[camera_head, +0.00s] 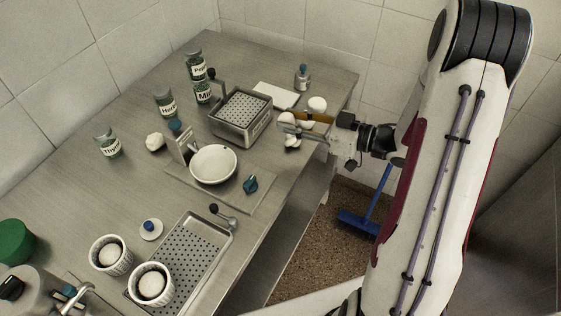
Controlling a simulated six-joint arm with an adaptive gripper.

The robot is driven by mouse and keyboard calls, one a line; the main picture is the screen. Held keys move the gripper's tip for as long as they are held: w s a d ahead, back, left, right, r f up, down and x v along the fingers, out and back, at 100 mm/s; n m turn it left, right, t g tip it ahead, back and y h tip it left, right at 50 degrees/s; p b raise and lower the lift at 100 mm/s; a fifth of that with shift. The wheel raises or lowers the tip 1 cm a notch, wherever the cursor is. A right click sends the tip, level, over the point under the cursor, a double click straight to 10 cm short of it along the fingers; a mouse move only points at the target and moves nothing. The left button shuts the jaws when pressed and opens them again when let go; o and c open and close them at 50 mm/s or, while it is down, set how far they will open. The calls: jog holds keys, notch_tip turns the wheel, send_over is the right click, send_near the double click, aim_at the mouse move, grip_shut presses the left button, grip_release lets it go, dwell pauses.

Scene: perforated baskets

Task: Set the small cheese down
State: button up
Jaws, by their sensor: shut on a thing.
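My gripper (299,129) reaches in from the right, over the right edge of the steel table near the perforated basket. It is shut on a small white lump (292,141), which looks like the small cheese. The fingers partly hide it, and I cannot tell whether it touches the table. Another white rounded piece (317,104) shows just behind the gripper, by a brownish-yellow thing.
The perforated basket (243,134) stands just left of my gripper. Jars labelled Herb (165,103) and Thyme (108,143) stand left. Two ramekins (111,256) and a perforated tray (190,262) lie in front.

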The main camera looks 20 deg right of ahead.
jog(key=s+a+n+g, duration=0.1)
jog(key=s+a+g+y, duration=0.1)
jog(key=s, duration=0.1)
jog(key=shift+a+n+y, duration=0.25)
jog(key=shift+n+y, duration=0.05)
jog(key=shift+n, duration=0.1)
send_over(286, 164)
jog(key=shift+f, duration=2.85)
jog(key=shift+f, duration=0.1)
jog(key=shift+f, duration=1.8)
jog(key=shift+f, duration=0.2)
jog(key=o, duration=1)
